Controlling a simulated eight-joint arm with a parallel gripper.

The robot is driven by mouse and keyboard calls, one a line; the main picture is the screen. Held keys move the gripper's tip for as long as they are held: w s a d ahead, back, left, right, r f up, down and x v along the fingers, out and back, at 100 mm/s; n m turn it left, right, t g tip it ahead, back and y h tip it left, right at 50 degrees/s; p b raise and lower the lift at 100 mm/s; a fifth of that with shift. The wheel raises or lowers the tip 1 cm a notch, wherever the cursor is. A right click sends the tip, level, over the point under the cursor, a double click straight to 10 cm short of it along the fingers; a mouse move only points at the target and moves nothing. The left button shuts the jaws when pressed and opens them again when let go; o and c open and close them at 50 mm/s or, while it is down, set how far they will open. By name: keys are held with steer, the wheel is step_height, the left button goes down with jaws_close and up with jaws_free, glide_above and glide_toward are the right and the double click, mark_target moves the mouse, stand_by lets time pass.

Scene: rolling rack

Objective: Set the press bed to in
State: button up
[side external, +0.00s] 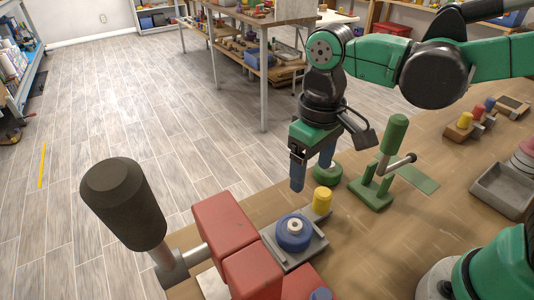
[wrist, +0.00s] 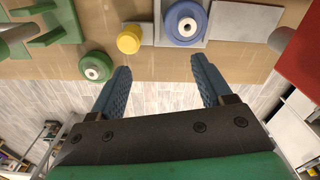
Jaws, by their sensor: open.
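A grey tray-like plate (side external: 309,248), probably the press bed, carries a blue ring (side external: 293,232) and sits beside the red blocks (side external: 225,235). I cannot tell its slide position. A dark handle (side external: 123,205) stands on a metal rod at the blocks' left. In the wrist view the blue ring (wrist: 185,22) lies on its grey plate (wrist: 196,39), with another grey plate (wrist: 245,20) to the right. My gripper (side external: 312,172) is open and empty, above the bench edge behind the yellow cylinder. Its blue fingers show apart in the wrist view (wrist: 160,85), touching nothing.
A yellow cylinder (side external: 322,200) and a green wheel (side external: 327,173) stand close to my fingers. A green lever stand (side external: 371,190) with an upright handle is to the right. A grey tray (side external: 500,190) lies farther right. The front middle of the bench is clear.

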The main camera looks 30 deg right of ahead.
mark_target(323, 191)
steer(key=d+f+m, duration=0.2)
steer(key=d+m, duration=0.1)
steer(key=d+f+m, duration=0.1)
steer(key=f+m, duration=0.1)
steer(key=shift+w+d+f, duration=0.1)
steer(key=shift+w+d, duration=0.1)
steer(key=shift+w, duration=0.15)
steer(key=shift+f, duration=2.7)
jaws_close()
